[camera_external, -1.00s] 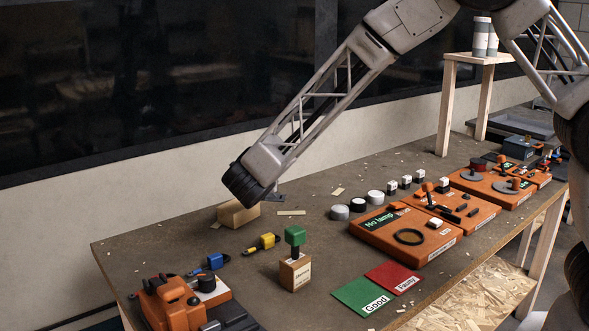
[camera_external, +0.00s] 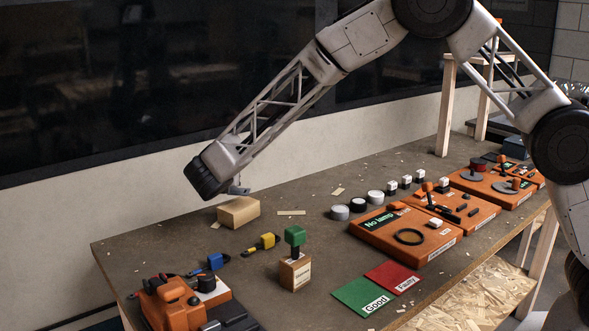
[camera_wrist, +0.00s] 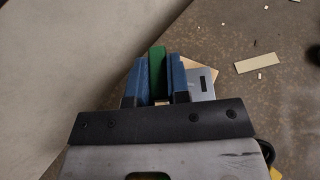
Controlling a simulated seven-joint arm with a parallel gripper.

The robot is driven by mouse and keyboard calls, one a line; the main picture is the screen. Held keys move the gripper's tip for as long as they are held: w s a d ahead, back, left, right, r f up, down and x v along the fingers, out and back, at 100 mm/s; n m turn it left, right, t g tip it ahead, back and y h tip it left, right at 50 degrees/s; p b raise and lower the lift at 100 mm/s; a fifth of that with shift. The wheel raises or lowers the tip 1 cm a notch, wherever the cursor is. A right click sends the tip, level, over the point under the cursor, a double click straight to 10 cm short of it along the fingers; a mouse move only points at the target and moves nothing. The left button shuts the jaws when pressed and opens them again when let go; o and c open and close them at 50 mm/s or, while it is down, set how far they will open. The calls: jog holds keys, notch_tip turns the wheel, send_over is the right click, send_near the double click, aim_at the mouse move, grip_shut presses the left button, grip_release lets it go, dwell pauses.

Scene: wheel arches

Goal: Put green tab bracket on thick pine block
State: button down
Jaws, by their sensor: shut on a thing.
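The thick pine block (camera_external: 239,212) lies on the bench near its back edge, left of centre. A small tan corner of it (camera_wrist: 204,68) shows behind the fingers in the wrist view. My gripper (camera_wrist: 156,66) has blue fingers shut on the green tab bracket (camera_wrist: 157,72), an upright green strip between them. A grey plate with a dark slot (camera_wrist: 201,86) shows beside the right finger; I cannot tell if it belongs to the bracket. In the external view the wrist is just above and left of the block, and the bracket is mostly hidden.
A wooden holder with a green-topped piece (camera_external: 295,270) stands in front, with yellow (camera_external: 268,241) and blue (camera_external: 215,261) pieces to its left. Orange consoles (camera_external: 405,236) fill the right. A pale wall (camera_external: 100,220) runs close behind the block.

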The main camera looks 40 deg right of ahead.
jog(key=shift+w, duration=0.15)
jog(key=shift+f, duration=1.75)
jog(key=shift+f, duration=0.1)
jog(key=c, duration=1.1)
grip_release()
jog(key=shift+a, duration=0.1)
jog(key=v, duration=1.2)
